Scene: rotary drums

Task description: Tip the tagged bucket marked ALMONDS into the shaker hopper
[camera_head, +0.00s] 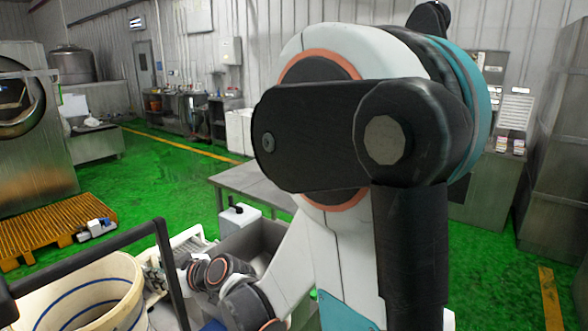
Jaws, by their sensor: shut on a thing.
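A cream bucket (128,270) with blue bands stands open at the lower left, cut off by the bottom edge. No tag or ALMONDS lettering shows on it. My gripper (153,278) is small and partly hidden at the bucket's right rim. It appears shut on the bucket there, though its fingertips are not clear. My arm covers the middle of the view. A grey open-topped metal box (262,236) lies just right of my wrist, partly hidden by my arm. I cannot tell whether it is the shaker hopper.
A black bar frame (95,256) crosses in front of the bucket. A grey table (250,187) and a white container (238,217) stand behind the box. An orange slatted pallet (55,225) lies at left by a steel drum machine (30,135). Green floor (165,180) is clear beyond.

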